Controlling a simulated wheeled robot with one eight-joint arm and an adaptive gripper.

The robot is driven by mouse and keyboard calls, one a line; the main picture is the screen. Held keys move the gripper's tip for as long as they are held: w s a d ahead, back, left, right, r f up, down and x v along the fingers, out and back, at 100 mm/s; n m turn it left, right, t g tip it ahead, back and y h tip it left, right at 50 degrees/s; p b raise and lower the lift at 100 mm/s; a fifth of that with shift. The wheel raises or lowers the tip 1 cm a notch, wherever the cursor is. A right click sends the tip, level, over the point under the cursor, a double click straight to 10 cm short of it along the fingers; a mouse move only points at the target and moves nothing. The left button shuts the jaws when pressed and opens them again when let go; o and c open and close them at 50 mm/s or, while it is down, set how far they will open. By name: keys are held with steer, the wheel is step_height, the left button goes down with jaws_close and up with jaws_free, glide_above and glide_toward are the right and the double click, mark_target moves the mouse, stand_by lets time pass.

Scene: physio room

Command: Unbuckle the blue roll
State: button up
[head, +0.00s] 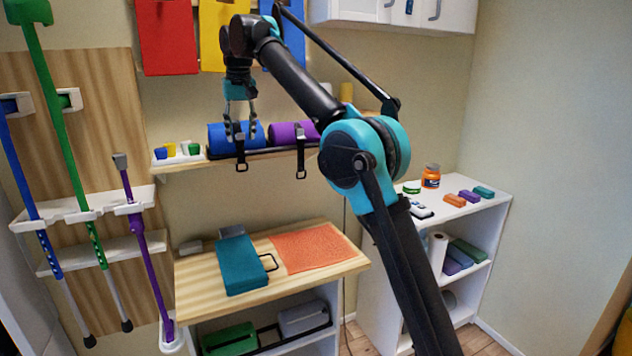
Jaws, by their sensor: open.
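The blue roll (220,135) lies on its side in a dark tray on the wall shelf. A black strap with a buckle (241,155) runs over its front and hangs below the shelf edge. My gripper (241,133) points down in front of the blue roll, fingers apart, with nothing visible between them. It partly hides the roll and the upper strap. Whether a finger touches the strap, I cannot tell. A purple roll (285,133) lies to the right with its own hanging strap (301,162), partly hidden by my arm.
Small colored cups (171,151) stand on a white tray at the shelf's left end. Below is a wooden table (213,257) with a teal case (240,266) and an orange mat (312,247). Canes and crutches (65,130) hang at left. A white shelf unit (455,215) stands right.

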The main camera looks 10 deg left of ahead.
mark_target(239, 143)
steer(key=shift+s+d+f+t, duration=0.1)
steer(key=shift+t, duration=0.2)
step_height(239, 143, down, 3)
steer(key=t+y, duration=0.2)
steer(key=t, duration=0.2)
steer(key=t+y, duration=0.3)
steer(key=t, duration=0.1)
steer(key=shift+s+f+y, duration=0.15)
steer(key=shift+f+y, duration=0.05)
steer(key=shift+y, duration=0.1)
steer(key=shift+w+f+t+y, duration=0.2)
steer(key=shift+t+y, duration=0.2)
steer(key=shift+t, duration=0.4)
steer(key=shift+w+f+t+y, duration=0.15)
steer(key=shift+t+y, duration=0.25)
steer(key=shift+t, duration=0.4)
steer(key=shift+f+t+y, duration=0.3)
steer(key=shift+t+y, duration=0.2)
steer(key=shift+t, duration=0.1)
